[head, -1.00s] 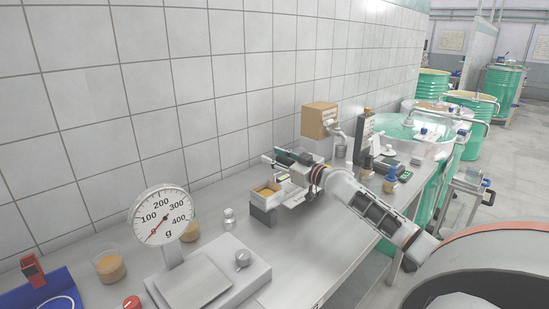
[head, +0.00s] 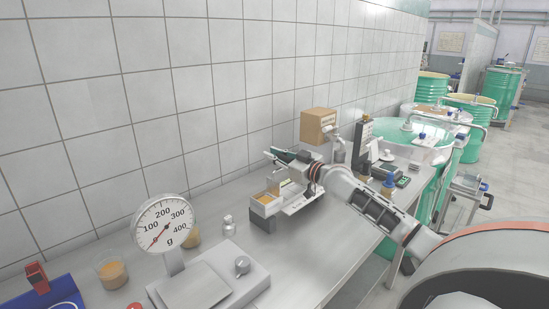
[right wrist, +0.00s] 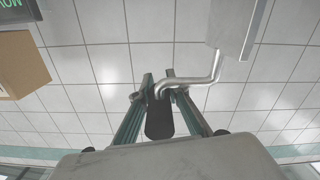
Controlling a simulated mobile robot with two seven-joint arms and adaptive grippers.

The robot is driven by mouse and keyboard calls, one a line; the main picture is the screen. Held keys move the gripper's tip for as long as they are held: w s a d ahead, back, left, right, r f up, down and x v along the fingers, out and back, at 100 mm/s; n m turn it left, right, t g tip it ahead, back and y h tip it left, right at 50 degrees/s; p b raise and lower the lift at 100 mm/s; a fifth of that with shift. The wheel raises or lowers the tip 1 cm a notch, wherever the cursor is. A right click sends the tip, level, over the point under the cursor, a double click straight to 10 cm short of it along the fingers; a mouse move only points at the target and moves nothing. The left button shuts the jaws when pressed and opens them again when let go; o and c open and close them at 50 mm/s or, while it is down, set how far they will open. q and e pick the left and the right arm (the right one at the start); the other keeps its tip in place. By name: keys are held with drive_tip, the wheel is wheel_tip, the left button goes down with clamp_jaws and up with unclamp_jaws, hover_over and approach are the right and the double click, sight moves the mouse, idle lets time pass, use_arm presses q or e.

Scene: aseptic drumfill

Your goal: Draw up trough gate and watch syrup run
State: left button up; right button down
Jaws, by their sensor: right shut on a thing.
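My right gripper (head: 278,155) is above the small trough (head: 265,210) on the bench, which holds amber stuff. In the right wrist view its two fingers (right wrist: 160,85) are shut on the end of a bent metal handle (right wrist: 205,80). The handle joins a flat grey plate (right wrist: 235,28), which looks like the gate. In the head view the gripper and wrist hide the gate, and I cannot tell how far it is drawn up. No running syrup can be made out. My left gripper is out of view.
A dial scale (head: 163,222) stands at the front left, with a jar of amber stuff (head: 110,272) beside it. A cardboard box (head: 317,126) is by the wall behind the gripper. Bottles and a green-rimmed tub (head: 415,133) are to the right.

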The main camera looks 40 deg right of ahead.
drive_tip(key=shift+r, duration=0.4)
drive_tip(key=c, duration=1.9)
unclamp_jaws()
drive_tip(key=shift+f, duration=0.1)
drive_tip(key=shift+f, duration=0.1)
drive_tip(key=s+d, duration=0.1)
drive_tip(key=s, duration=1.1)
